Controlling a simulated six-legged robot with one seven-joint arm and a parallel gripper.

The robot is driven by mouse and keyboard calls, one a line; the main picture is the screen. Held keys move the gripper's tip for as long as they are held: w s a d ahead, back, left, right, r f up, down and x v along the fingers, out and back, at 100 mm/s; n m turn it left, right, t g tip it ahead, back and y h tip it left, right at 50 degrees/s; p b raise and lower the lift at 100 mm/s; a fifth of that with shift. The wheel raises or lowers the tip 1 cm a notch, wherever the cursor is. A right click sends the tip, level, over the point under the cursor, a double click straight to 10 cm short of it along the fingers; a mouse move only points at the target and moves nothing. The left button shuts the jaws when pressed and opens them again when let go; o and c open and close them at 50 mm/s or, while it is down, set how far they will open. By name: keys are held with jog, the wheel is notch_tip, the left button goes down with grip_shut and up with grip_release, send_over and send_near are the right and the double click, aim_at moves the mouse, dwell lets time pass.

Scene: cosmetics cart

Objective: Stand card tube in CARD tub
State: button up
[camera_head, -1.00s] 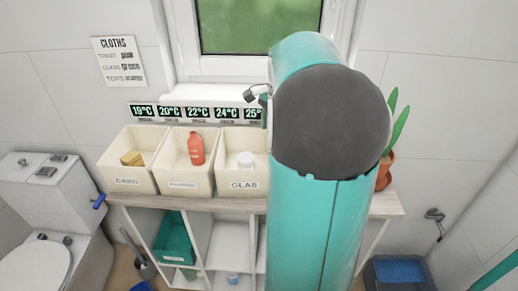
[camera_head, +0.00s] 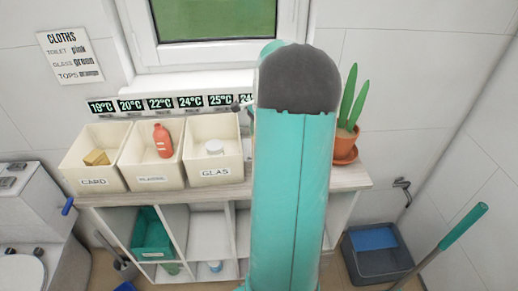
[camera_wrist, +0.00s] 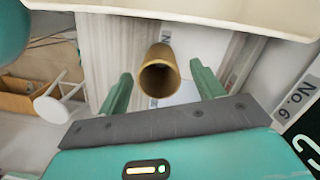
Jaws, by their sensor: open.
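The card tube (camera_wrist: 158,72), brown and hollow, shows in the wrist view with its open end towards the camera. It appears between or just beyond the green fingers of my gripper (camera_wrist: 161,70), with gaps on both sides. My gripper is open and holds nothing. In the head view my arm hides the tube and most of the gripper. The CARD tub (camera_head: 93,182) is the cream left-hand tub on the wooden cart top, with a small tan box (camera_head: 97,157) inside.
The middle tub (camera_head: 150,181) holds a red bottle (camera_head: 162,141). The GLAS tub (camera_head: 216,173) holds a white jar (camera_head: 214,146). A potted plant (camera_head: 345,142) stands right of my arm. A cream rim (camera_wrist: 200,14) crosses the top of the wrist view.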

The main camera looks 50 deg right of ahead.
jog(key=f, duration=0.4)
jog(key=shift+a+f, duration=0.2)
jog(key=c, duration=1.1)
jog(key=shift+r, duration=0.1)
